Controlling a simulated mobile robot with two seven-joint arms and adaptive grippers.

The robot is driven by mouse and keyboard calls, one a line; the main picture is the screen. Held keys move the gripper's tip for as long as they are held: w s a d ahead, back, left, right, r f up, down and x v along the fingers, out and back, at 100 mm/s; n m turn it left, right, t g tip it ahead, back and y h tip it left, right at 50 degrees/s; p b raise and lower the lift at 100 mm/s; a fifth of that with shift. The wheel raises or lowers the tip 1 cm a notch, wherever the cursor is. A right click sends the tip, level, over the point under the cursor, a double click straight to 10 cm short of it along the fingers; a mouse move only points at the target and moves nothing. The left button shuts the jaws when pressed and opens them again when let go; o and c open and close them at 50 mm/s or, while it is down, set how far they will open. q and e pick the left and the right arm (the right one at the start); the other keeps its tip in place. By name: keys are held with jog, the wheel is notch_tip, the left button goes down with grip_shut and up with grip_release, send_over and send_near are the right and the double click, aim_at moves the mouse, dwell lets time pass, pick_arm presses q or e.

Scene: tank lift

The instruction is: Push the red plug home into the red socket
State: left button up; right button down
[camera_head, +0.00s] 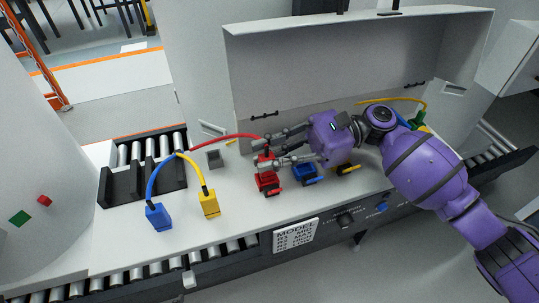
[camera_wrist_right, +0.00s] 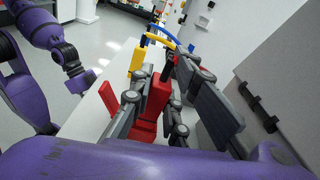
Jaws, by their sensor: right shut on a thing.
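My right gripper (camera_head: 270,149) is shut on the red plug (camera_head: 264,162), with a finger on either side of it. The red socket (camera_head: 269,186) is directly below on the white bench top. The plug looks roughly upright and over the socket; the fingers hide the joint, so I cannot tell how deep it sits. In the right wrist view the red plug (camera_wrist_right: 158,94) stands between the fingers, with the red socket (camera_wrist_right: 145,130) partly hidden below it. What looks like my left gripper (camera_wrist_right: 76,80) is off to the left there, its jaws unclear.
The blue socket (camera_head: 306,174) and yellow socket (camera_head: 347,169) are close on the right. A blue plug (camera_head: 158,217) and yellow plug (camera_head: 210,204) stand to the left on cables. The upright panel (camera_head: 300,75) stands behind. A black rack (camera_head: 140,183) is at the left.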

aim_at(270, 157)
jog(key=shift+f, duration=0.55)
jog(key=c, duration=1.6)
grip_release()
jog(key=shift+f, duration=0.1)
notch_tip(270, 157, up, 10)
jog(key=shift+r, duration=0.15)
